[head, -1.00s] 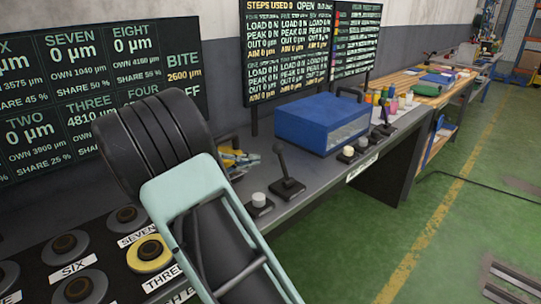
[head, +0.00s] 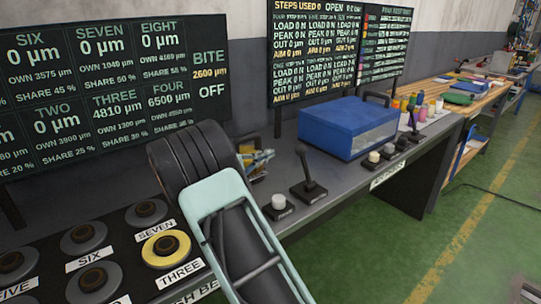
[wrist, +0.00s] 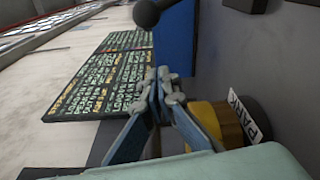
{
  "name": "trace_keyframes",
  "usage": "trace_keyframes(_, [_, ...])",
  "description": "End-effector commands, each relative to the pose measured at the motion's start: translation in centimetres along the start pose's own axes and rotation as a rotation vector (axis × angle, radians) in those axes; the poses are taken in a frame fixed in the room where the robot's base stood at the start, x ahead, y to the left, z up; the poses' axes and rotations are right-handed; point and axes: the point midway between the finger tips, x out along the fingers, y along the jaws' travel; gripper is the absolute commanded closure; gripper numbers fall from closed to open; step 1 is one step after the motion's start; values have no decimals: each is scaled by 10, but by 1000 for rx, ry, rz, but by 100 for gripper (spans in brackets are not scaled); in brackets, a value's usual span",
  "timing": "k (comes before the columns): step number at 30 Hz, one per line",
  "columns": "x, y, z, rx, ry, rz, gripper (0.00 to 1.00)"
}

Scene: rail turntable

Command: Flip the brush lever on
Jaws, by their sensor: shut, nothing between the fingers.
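A black lever (head: 309,176) with a round knob stands on a dark base on the grey bench, right of my arm in the head view. A smaller black lever (head: 413,124) stands farther along. Their labels are too small to read, so I cannot tell which is the brush lever. In the wrist view, my gripper (wrist: 160,92) is shut and empty, its fingers together. A dark round knob (wrist: 148,12), apparently of a lever, shows beyond the fingers at the top edge. A yellow-brown cylinder with a PARK label (wrist: 237,116) is close right of them.
A white button (head: 279,202) sits left of the nearer lever, with several more along the bench. A blue box (head: 347,128) stands behind. Round dark knobs, one ringed yellow (head: 166,249), fill the near left panel. Display boards (head: 335,50) stand along the back.

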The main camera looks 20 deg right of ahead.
Motion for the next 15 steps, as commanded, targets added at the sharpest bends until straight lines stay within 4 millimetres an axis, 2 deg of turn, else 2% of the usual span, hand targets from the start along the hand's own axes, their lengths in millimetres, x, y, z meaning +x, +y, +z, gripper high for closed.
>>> trace_keyframes(1, [12, 0, 2, 0, -6, 0, 100])
trace_keyframes(10, [78, 0, 2, 0, -5, -1, 100])
trace_keyframes(15, [70, 1, 20, -1, -1, -1, 100])
